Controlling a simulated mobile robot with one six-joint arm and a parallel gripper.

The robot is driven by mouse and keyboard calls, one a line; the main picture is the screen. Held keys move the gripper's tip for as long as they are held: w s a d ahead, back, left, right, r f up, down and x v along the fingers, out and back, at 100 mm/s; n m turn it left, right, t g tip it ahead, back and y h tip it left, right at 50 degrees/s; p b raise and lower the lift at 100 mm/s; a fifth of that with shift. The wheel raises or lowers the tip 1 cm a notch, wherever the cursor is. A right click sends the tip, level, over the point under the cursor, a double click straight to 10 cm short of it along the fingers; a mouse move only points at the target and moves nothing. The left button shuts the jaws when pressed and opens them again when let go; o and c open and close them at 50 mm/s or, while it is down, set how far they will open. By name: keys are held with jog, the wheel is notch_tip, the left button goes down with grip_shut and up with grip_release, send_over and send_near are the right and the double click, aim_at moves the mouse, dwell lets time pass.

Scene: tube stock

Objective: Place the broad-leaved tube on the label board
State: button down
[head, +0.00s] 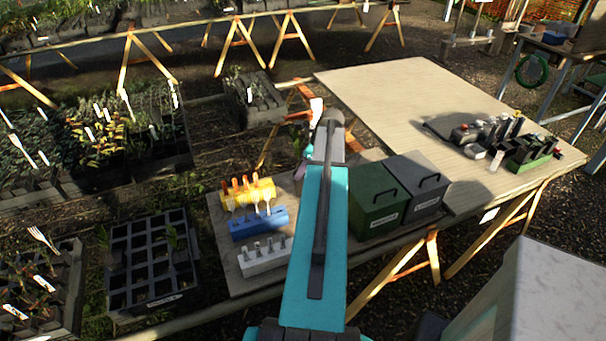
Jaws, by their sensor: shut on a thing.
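My arm reaches up the middle of the head view and covers most of its own end. Part of my gripper (305,153) shows just left of the arm's far end, above the bench. Dark green leaves (296,134) show beside it, and it appears shut on a leafy tube whose body is mostly hidden. I cannot tell for sure which surface is the label board.
A yellow block (250,190), a blue block (258,224) and a pale block (264,257) stand on the near bench, left of my arm. Green (376,203) and grey (418,183) lidded boxes stand right. The plywood table (400,95) is largely clear, with dark items on its right.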

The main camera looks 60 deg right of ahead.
jog(key=shift+f+p, duration=0.5)
jog(key=shift+f, duration=0.95)
jog(key=c, duration=1.1)
grip_release()
jog(key=shift+r, duration=0.25)
jog(key=b+v, duration=0.3)
jog(key=v, duration=0.9)
jog(key=shift+b, duration=0.4)
jog(key=shift+w, duration=0.1)
